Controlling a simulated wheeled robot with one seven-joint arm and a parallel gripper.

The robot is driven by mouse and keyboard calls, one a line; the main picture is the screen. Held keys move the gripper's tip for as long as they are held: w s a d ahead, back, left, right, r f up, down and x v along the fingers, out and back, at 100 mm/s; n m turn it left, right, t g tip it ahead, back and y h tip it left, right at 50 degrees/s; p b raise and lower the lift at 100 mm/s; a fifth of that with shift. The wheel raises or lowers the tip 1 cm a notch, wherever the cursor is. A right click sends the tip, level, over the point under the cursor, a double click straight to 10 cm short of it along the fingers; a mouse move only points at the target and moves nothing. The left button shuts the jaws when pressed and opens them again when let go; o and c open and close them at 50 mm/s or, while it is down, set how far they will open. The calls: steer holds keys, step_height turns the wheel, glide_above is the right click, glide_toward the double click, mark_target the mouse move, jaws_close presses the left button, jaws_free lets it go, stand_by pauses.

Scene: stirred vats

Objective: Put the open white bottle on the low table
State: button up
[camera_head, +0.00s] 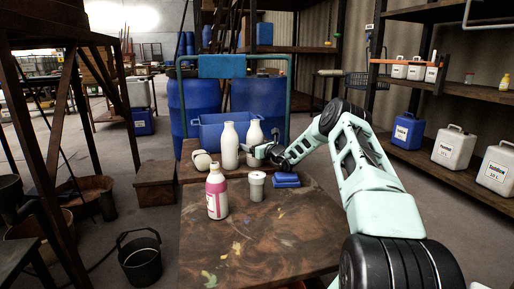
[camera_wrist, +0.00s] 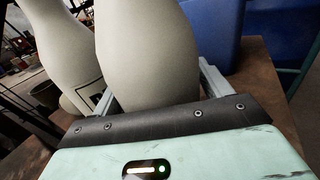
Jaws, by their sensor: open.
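Two white bottles stand upright side by side at the back of the wooden surface, a left one (camera_head: 230,147) and a right one (camera_head: 254,134). Their tops are too small to tell which is open. My gripper (camera_head: 258,151) is at the right bottle, low on its body. In the wrist view, my open fingers (camera_wrist: 160,88) reach along both sides of a white bottle (camera_wrist: 148,50). I cannot tell whether they touch it. Another white bottle (camera_wrist: 48,45) stands to its left. The brown table (camera_head: 290,235) is in front; I cannot tell whether it is the low table.
A pink-and-white bottle (camera_head: 216,193), a white lidded jar (camera_head: 256,187) and folded blue cloths (camera_head: 286,180) are on the table. A rounded white container (camera_head: 202,161) sits left of the bottles. Blue drums (camera_head: 195,100) and a blue bin (camera_head: 208,132) stand behind.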

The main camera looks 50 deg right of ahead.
steer(key=s+p, duration=0.3)
steer(key=s, duration=0.9)
steer(key=shift+a, duration=0.45)
steer(key=shift+p, duration=0.3)
